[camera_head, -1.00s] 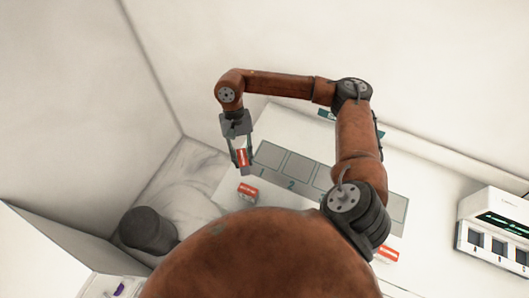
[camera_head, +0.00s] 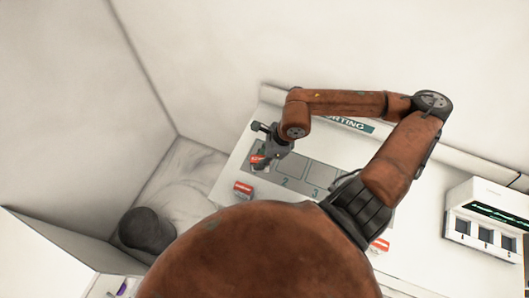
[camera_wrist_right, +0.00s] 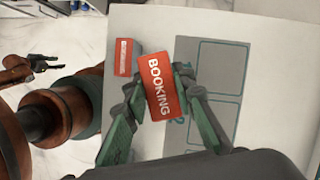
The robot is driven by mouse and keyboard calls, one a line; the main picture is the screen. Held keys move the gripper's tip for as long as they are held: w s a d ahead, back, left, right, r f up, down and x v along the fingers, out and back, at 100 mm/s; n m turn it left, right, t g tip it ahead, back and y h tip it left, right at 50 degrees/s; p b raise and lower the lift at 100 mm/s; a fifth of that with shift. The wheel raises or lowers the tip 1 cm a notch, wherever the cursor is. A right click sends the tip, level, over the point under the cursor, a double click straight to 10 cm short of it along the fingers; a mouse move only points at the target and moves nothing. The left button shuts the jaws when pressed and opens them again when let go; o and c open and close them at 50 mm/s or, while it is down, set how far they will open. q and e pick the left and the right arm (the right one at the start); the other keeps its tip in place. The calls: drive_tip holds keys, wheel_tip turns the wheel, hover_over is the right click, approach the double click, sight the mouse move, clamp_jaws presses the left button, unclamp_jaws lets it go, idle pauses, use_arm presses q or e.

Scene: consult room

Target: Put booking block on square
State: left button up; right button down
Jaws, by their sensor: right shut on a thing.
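The booking block (camera_wrist_right: 160,86) is red with the white word BOOKING. My right gripper (camera_head: 262,150) is shut on it, with a finger on each side in the right wrist view. In the head view the block (camera_head: 259,162) is at the left end of the grey strip of numbered squares (camera_head: 292,168), over its first square. I cannot tell whether it touches the surface. The block and fingers hide part of the strip (camera_wrist_right: 221,67) in the wrist view. My left gripper (camera_wrist_right: 38,65) shows small at the left of the wrist view; its opening is unclear.
A second red block (camera_head: 243,190) lies on the white table just in front of the strip. Another red and white block (camera_head: 380,245) lies to the right, partly hidden by my arm. A white device (camera_head: 487,222) stands at the right. A dark cylinder (camera_head: 147,229) stands at the left.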

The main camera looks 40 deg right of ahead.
drive_tip(key=s+r+m, duration=0.1)
drive_tip(key=m, duration=0.1)
drive_tip(key=s+r+m+h, duration=0.1)
drive_tip(key=shift+a+m+t+p, duration=0.1)
drive_tip(key=shift+m+t+p, duration=0.2)
drive_tip(key=shift+m+t, duration=0.1)
drive_tip(key=w+d+f+p, duration=0.1)
drive_tip(key=w+d+f, duration=0.2)
drive_tip(key=f, duration=0.1)
drive_tip(key=w+d+f+p, duration=0.2)
drive_tip(key=w+d+f, duration=0.1)
drive_tip(key=w+f, duration=0.1)
drive_tip(key=w+d+f+p, duration=0.1)
drive_tip(key=w+d+f, duration=0.2)
drive_tip(key=f, duration=0.2)
drive_tip(key=shift+w, duration=0.35)
drive_tip(key=shift+f, duration=0.1)
drive_tip(key=c, duration=1.6)
unclamp_jaws()
